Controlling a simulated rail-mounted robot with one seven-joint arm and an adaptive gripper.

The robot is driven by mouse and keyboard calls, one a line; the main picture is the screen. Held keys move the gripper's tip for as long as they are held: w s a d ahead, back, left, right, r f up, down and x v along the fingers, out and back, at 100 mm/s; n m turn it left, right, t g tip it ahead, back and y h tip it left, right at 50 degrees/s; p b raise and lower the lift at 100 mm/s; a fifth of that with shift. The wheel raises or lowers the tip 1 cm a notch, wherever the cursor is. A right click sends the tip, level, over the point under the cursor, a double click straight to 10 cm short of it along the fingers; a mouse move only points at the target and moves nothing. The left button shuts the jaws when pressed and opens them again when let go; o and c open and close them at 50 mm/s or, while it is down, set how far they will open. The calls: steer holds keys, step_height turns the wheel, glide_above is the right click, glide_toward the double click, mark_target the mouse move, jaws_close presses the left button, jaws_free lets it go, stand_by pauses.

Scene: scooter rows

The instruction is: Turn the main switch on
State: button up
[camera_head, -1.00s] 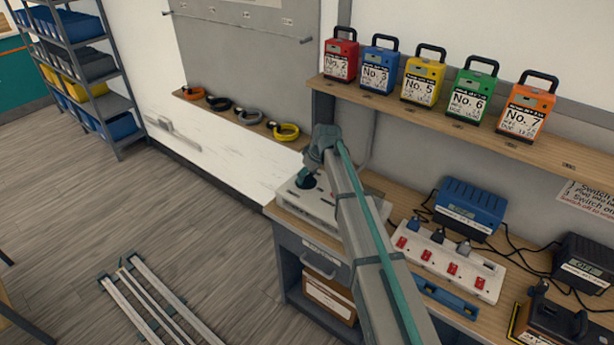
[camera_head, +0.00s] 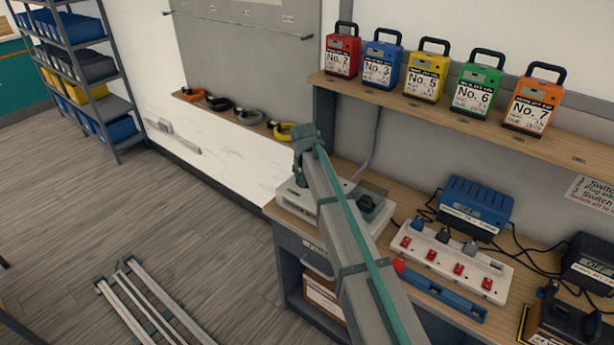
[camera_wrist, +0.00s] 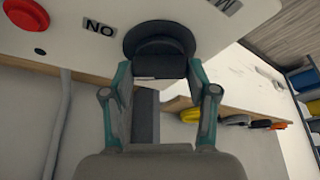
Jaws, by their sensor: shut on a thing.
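The main switch is a round dark knob (camera_wrist: 160,28) with a raised grip bar, set in a pale panel (camera_wrist: 85,12). The wrist view shows the panel upside down, with an ON label beside the knob and part of another label at the top right. My gripper (camera_wrist: 160,72) has its two teal-edged fingers on either side of the knob's grip bar and is shut on it. In the head view, the pale switch box (camera_head: 290,194) sits at the bench's left end, with my arm over it. The arm hides the knob and fingertips there.
A red button (camera_wrist: 25,14) is on the same panel. A white power strip (camera_head: 480,262) with red switches, a blue charger (camera_head: 474,206) and cables lie to the right. Several coloured battery packs (camera_head: 426,72) stand on the shelf above. The floor at left is mostly clear.

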steer(key=m, duration=0.1)
steer(key=m+h+b, duration=0.1)
steer(key=m, duration=0.1)
steer(key=shift+a+f+m, duration=0.1)
steer(key=shift+a+m, duration=0.05)
steer(key=shift+m, duration=0.15)
steer(key=shift+m+g+h+b, duration=0.4)
steer(key=shift+m+h+b, duration=0.25)
steer(key=shift+m, duration=0.75)
steer(key=o, duration=1.2)
steer(key=shift+c, duration=0.2)
steer(key=v, duration=1.2)
steer(key=shift+a, duration=0.15)
